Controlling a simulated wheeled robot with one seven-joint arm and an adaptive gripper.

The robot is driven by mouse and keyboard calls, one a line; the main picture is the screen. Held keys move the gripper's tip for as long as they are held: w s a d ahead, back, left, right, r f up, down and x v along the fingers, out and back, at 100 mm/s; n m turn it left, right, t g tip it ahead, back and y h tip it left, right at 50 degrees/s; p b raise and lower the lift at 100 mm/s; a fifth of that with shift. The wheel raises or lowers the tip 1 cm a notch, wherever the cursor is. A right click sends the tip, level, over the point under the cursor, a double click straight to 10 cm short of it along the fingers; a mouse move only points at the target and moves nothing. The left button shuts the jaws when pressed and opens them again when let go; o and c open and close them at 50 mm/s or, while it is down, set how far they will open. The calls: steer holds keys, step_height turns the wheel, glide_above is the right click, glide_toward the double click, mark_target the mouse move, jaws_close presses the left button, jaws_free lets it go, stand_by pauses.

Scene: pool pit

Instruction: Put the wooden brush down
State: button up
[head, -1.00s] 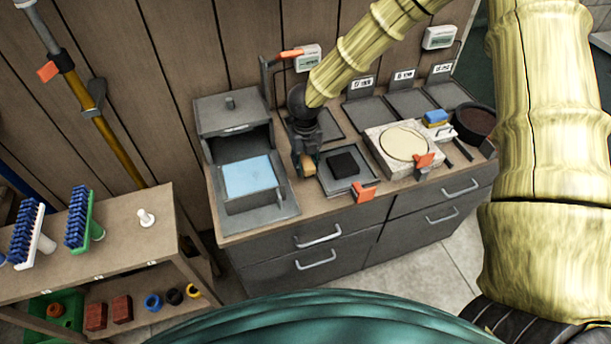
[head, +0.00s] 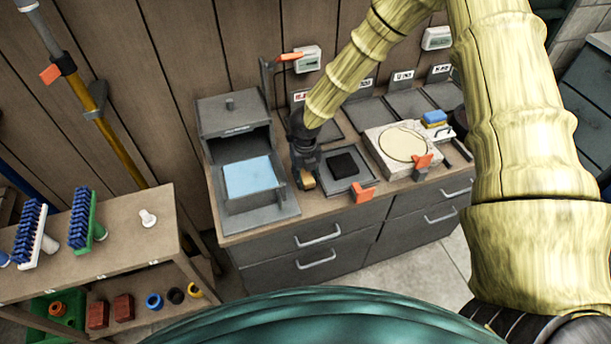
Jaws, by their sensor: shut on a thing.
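My gripper (head: 306,176) points down over the cabinet top, between the grey box with the blue sheet and the tray with the black square. It is shut on a small tan wooden piece, which I take to be the wooden brush (head: 308,182). Only a little of the brush shows below the fingers; the rest is hidden by my gripper. I cannot tell whether the brush touches the counter (head: 316,205).
A grey box with a blue sheet (head: 250,177) stands left of my gripper. A tray with a black pad (head: 343,164) is close on the right, with an orange clip (head: 363,193) at its front. A pale stone slab (head: 405,146) lies further right.

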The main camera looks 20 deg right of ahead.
mark_target(305, 173)
steer(key=shift+f, duration=0.25)
steer(key=o, duration=0.8)
steer(key=shift+s, duration=0.1)
step_height(305, 173, up, 13)
steer(key=shift+f+b, duration=0.2)
steer(key=shift+b, duration=0.65)
